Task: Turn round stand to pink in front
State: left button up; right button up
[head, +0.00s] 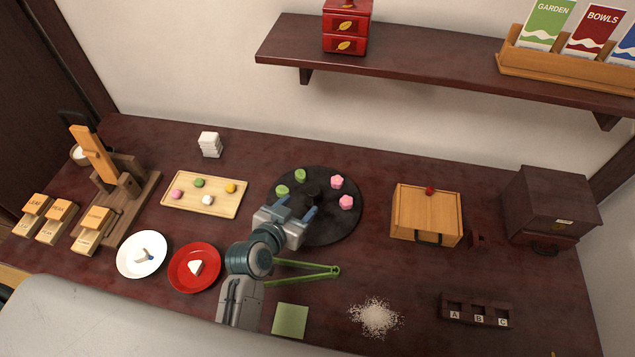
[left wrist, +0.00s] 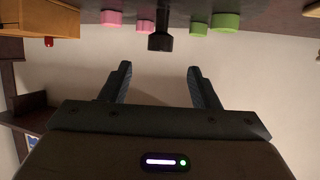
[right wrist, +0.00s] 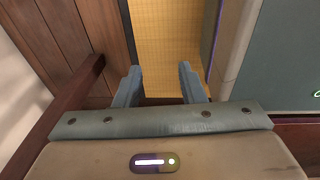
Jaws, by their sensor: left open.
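The round stand (head: 338,226) is a dark disc on the table with a black knob (head: 312,191) at its middle. Two pink flower-shaped sweets (head: 346,202) sit on its right side and two green sweets (head: 282,190) on its back left. In the left wrist view the knob (left wrist: 160,40) shows between the pink sweets (left wrist: 112,17) and the green sweets (left wrist: 226,22). My left gripper (head: 296,207) is open and empty at the stand's front left, its fingers towards the knob but apart from it. My right gripper (right wrist: 159,70) is open and empty, away from the table top.
Green tongs (head: 308,268) lie just in front of the stand. A wooden tray of sweets (head: 205,208) is to the left, with a red plate (head: 195,282) and a white plate (head: 141,268). A wooden box (head: 427,211) stands to the right. A shelf (head: 430,58) overhangs the back.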

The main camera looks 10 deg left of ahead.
aim_at(311, 192)
pick_arm(q)
jog(key=p+x, duration=0.1)
jog(key=x, duration=0.3)
jog(key=shift+w+d, duration=0.1)
jog(key=shift+w, duration=0.2)
jog(key=x, duration=0.4)
jog(key=shift+w+f+p, duration=0.2)
jog(key=shift+w+p, duration=0.1)
jog(key=c, duration=0.3)
grip_shut()
pick_arm(e)
jog(key=shift+s+r, duration=0.4)
jog(key=shift+s, duration=0.25)
jog(key=shift+s+r, duration=0.35)
jog(key=shift+s, duration=0.25)
